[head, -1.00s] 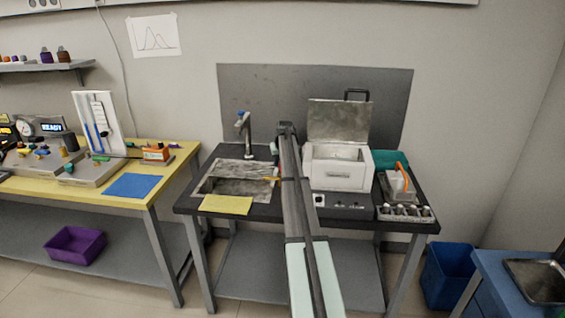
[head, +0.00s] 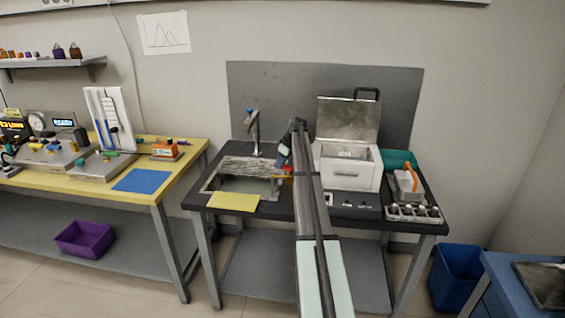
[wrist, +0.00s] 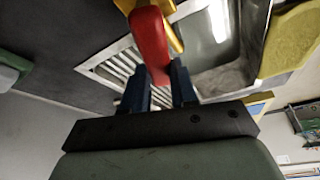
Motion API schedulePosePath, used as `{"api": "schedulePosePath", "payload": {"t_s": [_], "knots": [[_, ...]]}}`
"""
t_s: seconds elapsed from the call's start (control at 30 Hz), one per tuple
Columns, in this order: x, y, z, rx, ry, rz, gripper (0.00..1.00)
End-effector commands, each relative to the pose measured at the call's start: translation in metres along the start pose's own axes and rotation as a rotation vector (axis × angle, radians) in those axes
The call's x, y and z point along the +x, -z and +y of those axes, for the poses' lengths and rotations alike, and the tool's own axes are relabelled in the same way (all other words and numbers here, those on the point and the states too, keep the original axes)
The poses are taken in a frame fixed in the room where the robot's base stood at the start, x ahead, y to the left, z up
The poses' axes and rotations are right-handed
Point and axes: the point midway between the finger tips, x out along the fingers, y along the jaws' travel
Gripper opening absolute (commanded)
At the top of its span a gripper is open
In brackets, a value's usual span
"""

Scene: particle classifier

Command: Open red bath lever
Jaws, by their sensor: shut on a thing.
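The red lever (wrist: 151,45) runs down between the two dark fingers of my gripper (wrist: 159,85) in the wrist view. The fingers are shut on its lower end. In the head view a small red part (head: 287,168) shows at the sink's right edge, just below my gripper (head: 282,158), partly hidden by my arm. A yellow part (wrist: 173,28) lies close beside the red lever. The metal sink basin (wrist: 226,35) is to the right of the lever in the wrist view. How far the lever is turned is hard to tell.
A faucet (head: 254,132) with a blue top stands behind the sink (head: 213,178). A yellow cloth (head: 233,202) lies at its front edge. A white box (head: 347,173) with a raised lid stands close right of my arm. A tray (head: 413,212) sits farther right.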

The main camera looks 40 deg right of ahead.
Motion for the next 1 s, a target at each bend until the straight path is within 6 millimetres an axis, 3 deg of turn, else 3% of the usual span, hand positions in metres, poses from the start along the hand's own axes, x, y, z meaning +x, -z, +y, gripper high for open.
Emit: {"api": "schedulePosePath", "payload": {"t_s": [0.77, 0.8, 1.0], "knots": [[-0.0002, -0.0006, -0.0047, -0.090, 0.037, -0.002, 0.00], [-0.0002, -0.0006, -0.0047, -0.090, 0.037, -0.002, 0.30], [-0.0002, -0.0005, -0.0047, -0.090, 0.037, -0.001, 0.49]]}}
